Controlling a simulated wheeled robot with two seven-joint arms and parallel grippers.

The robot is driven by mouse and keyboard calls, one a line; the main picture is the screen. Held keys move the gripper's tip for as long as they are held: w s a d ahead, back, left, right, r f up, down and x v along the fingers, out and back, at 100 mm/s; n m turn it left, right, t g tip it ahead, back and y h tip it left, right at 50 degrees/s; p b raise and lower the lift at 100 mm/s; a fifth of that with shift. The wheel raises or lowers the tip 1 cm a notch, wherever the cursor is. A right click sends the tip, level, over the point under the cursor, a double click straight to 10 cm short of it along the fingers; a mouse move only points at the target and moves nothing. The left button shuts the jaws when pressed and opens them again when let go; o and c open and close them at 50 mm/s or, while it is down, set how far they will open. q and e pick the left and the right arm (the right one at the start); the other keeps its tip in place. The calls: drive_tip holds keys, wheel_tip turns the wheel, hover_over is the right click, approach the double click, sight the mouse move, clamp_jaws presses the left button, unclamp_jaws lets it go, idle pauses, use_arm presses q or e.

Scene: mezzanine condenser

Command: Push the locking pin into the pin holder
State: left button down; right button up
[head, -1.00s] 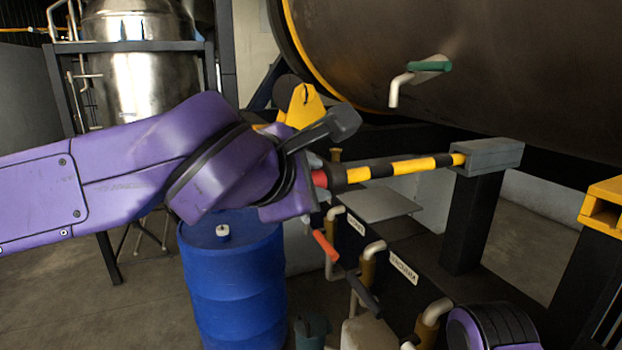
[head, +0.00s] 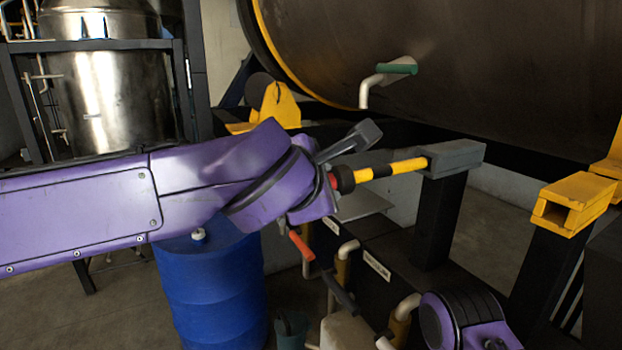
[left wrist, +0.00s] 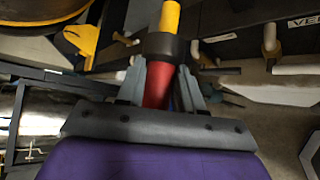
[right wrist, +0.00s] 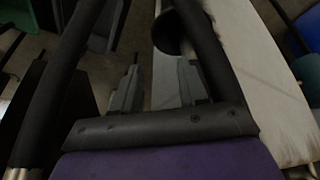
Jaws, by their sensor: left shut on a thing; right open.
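The locking pin (head: 405,166) is a yellow and black striped bar with a black collar and a red grip. It lies roughly level, its far end at the face of a grey block on a black post, which looks like the pin holder (head: 455,158). How deep it sits inside is hidden. My left gripper (head: 333,190) is shut on the pin's red grip; the left wrist view shows the fingers (left wrist: 160,88) on both sides of it, behind the collar. My right gripper (right wrist: 158,88) is open and empty, low in the right wrist view.
A yellow hollow bracket (head: 575,203) stands on a black post at the right. A large dark tank (head: 450,60) with a green-handled tap (head: 397,69) hangs above the pin. A blue drum (head: 210,290) stands below my left arm. Pipes with an orange-handled valve (head: 301,245) lie below the pin.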

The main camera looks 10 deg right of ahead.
sight(410, 165)
use_arm(q)
drive_tip(key=shift+w+d+r+p, duration=0.1)
drive_tip(key=shift+w+d+p, duration=0.15)
drive_tip(key=shift+d, duration=0.45)
drive_tip(key=shift+w+d+r+p, duration=0.1)
drive_tip(key=shift+w+d+p, duration=0.15)
drive_tip(key=shift+d, duration=0.45)
drive_tip(key=shift+w+d+f, duration=0.1)
drive_tip(key=shift+w+d, duration=0.1)
drive_tip(key=shift+d, duration=0.45)
drive_tip(key=shift+w+d, duration=0.15)
drive_tip(key=shift+d, duration=0.45)
drive_tip(key=shift+w+d, duration=0.6)
drive_tip(key=shift+d, duration=1.25)
drive_tip(key=shift+w+d, duration=0.6)
drive_tip(key=shift+d, duration=1.3)
drive_tip(key=shift+w+d, duration=0.6)
drive_tip(key=shift+d, duration=1.25)
drive_tip(key=c, duration=0.7)
unclamp_jaws()
drive_tip(key=shift+o, duration=0.2)
drive_tip(key=shift+s+f, duration=0.1)
